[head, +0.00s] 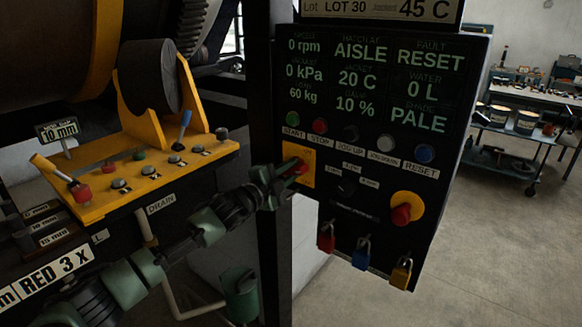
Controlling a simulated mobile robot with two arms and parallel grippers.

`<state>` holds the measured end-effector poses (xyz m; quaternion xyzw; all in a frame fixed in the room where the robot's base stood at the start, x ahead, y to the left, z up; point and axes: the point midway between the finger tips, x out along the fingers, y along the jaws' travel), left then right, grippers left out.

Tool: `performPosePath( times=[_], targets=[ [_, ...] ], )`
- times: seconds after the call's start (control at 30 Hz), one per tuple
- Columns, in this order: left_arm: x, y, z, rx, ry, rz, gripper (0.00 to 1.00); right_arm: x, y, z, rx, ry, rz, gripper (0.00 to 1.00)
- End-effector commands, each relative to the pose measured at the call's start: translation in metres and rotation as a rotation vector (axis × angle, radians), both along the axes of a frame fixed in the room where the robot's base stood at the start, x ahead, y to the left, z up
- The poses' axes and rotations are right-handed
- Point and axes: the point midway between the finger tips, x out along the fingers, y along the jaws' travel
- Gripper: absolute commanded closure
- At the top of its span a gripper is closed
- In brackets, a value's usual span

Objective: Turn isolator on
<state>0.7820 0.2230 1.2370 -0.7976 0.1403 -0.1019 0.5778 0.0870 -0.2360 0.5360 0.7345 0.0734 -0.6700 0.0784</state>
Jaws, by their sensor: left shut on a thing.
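The black control panel (366,130) hangs on a dark post in the middle of the head view. On its lower left is a yellow plate with a red handle (301,168), which looks like the isolator. My left gripper (288,178) reaches in from the lower left and is shut on this red handle. The jaws partly cover the handle, so its exact angle is hard to tell. My right gripper is not in view.
A red knob on a yellow disc (405,208) sits on the panel's lower right. Red, blue and yellow padlocks (361,254) hang below. A yellow lever console (150,170) stands left. A workbench cart (520,125) is at the back right, with clear floor before it.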

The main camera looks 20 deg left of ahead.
Motion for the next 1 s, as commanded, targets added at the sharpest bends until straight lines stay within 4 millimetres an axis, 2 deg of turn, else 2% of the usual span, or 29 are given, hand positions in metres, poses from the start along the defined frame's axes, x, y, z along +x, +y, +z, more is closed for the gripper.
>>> performPosePath(
  times=[0.5,1.0],
  targets=[
    [0.0,0.001,0.001,-0.361,0.134,0.001,1.0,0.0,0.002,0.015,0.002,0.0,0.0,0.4],
    [0.0,0.002,0.001,-0.457,0.169,0.001,1.0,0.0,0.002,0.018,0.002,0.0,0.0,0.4]
  ],
)
